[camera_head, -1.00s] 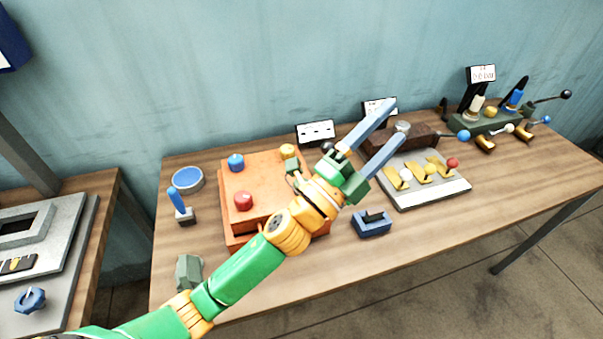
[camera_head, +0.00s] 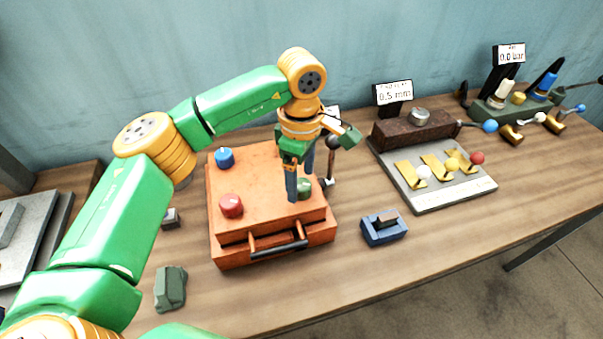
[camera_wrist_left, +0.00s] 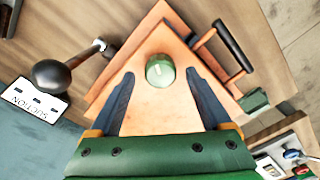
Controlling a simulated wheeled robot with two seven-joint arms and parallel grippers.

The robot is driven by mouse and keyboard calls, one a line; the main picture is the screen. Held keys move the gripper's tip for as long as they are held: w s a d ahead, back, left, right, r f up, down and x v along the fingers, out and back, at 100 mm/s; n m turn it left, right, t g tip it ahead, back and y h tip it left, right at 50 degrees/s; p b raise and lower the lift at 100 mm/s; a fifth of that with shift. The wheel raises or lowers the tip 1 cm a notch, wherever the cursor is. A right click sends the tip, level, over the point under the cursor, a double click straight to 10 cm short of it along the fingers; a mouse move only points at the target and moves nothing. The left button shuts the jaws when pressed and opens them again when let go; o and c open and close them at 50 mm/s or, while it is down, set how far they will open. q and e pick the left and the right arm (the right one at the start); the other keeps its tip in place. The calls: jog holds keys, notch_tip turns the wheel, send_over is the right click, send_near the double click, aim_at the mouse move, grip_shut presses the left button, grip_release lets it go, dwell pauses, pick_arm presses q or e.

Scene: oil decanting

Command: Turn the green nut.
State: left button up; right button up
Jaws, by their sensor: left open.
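The green nut (camera_head: 304,189) is a short round knob on the right part of the orange box's top (camera_head: 262,195). In the left wrist view the green nut (camera_wrist_left: 160,71) shows its pale green top, centred between the fingertips. My left gripper (camera_head: 300,186) points down at it, open, with one dark blue finger to each side. In the left wrist view gaps show between the nut and both fingers of the left gripper (camera_wrist_left: 160,76). In the head view the near finger partly covers the nut. My right gripper is not in view.
A blue knob (camera_head: 225,157) and a red knob (camera_head: 231,206) stand on the same box, which has a black front handle (camera_head: 278,251). A black ball lever (camera_wrist_left: 58,76) is close by. A blue block (camera_head: 384,228) stands right of the box, with bare table between.

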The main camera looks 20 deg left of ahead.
pick_arm(q)
jog(key=shift+f, duration=0.3)
jog(key=shift+s, duration=0.1)
jog(key=shift+c, duration=1.3)
grip_shut()
